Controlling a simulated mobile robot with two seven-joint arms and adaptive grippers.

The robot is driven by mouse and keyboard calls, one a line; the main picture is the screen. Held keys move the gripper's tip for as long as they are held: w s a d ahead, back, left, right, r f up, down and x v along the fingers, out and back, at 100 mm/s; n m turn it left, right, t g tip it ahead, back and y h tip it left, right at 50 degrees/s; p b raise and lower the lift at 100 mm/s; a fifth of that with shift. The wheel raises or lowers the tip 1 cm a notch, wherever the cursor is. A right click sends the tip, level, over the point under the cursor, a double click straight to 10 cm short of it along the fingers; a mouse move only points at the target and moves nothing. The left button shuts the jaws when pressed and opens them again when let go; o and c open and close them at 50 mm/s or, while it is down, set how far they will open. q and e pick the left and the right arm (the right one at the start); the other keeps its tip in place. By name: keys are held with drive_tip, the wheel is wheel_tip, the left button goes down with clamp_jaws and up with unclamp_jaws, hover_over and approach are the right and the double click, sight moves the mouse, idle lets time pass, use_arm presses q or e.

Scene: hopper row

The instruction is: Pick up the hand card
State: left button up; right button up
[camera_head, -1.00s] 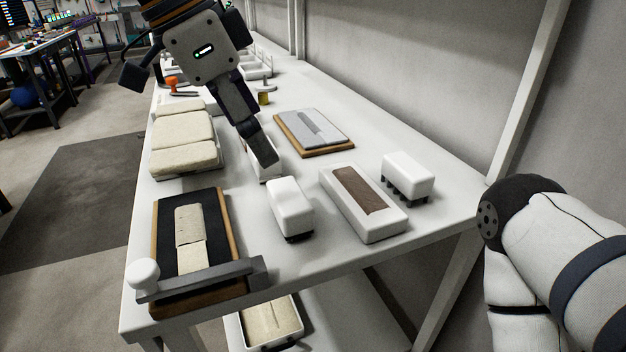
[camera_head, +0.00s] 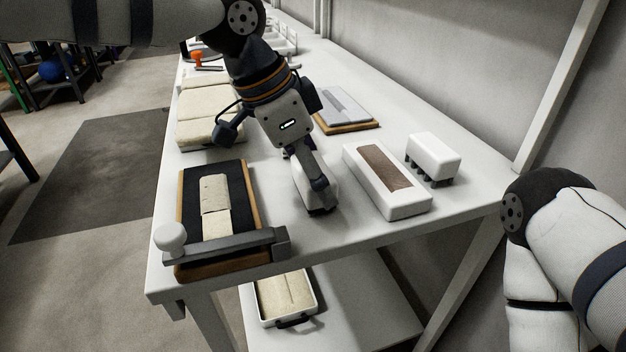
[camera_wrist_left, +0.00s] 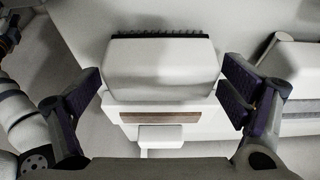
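A white rounded block with a row of dark bristles along its lower edge, which looks like the hand card (camera_head: 304,195), stands on the white table near its front. It fills the middle of the left wrist view (camera_wrist_left: 160,68), bristles toward the top. My left gripper (camera_head: 318,184) comes down over it from above. In the left wrist view its open fingers (camera_wrist_left: 163,80) are on either side of the block, with narrow gaps. Whether a pad touches it I cannot tell. The fingers hide part of the block in the head view. My right arm shows at the right; its gripper is out of view.
A long white box with a brown panel (camera_head: 408,205) lies just right of the block. A similar bristled block (camera_head: 434,155) stands beyond it. A dark board with a beige strip and grey bar (camera_head: 250,220) is at left. Cream pads (camera_head: 205,100) and a grey plate (camera_head: 350,108) lie farther back.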

use_arm(q)
drive_tip(key=c, duration=0.8)
drive_tip(key=shift+c, duration=0.2)
drive_tip(key=shift+r, duration=0.15)
wheel_tip(320, 180, up, 3)
drive_tip(key=shift+f, duration=0.15)
drive_tip(key=s+a+r+p, duration=0.2)
drive_tip(key=s+r, duration=0.8)
drive_tip(key=s, duration=0.3)
drive_tip(key=shift+s+a, duration=0.2)
drive_tip(key=shift+s, duration=0.2)
use_arm(e)
drive_tip(key=shift+t, duration=0.7)
drive_tip(key=w+r, duration=0.3)
drive_tip(key=shift+w, duration=0.1)
